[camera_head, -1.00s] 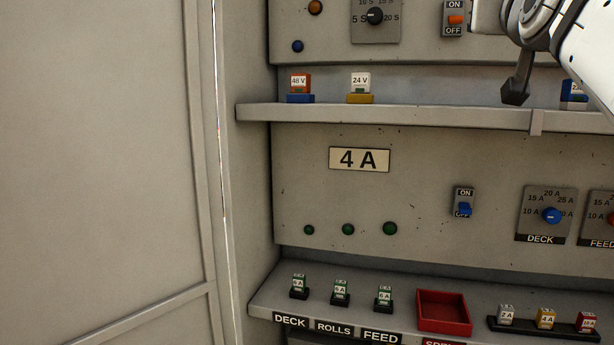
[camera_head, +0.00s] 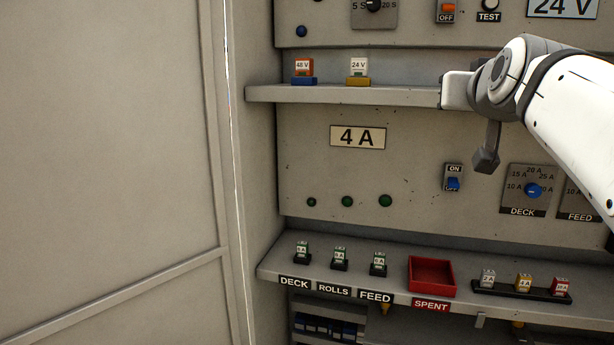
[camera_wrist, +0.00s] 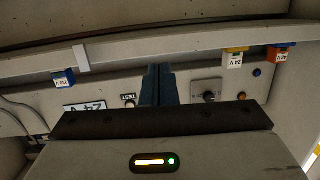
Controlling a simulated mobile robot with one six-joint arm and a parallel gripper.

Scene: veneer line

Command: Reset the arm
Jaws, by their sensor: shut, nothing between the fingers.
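My gripper (camera_wrist: 157,85) shows in the wrist view as two dark fingers closed together, with nothing between them. They stand out beyond a dark bar and the pale gripper body. In the head view my white arm reaches in from the right, in front of the panel and the right part of the upper shelf. A dark part of it hangs down above the ON/OFF switch (camera_head: 453,184). I cannot tell from the head view where the fingertips are.
The upper shelf (camera_head: 380,95) holds an orange 48 V block (camera_head: 304,70) and a yellow-based 24 V block (camera_head: 358,70). The lower ledge carries several fuses, a red tray (camera_head: 431,275) and a dark fuse rack (camera_head: 520,292). A plain wall (camera_head: 110,150) fills the left.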

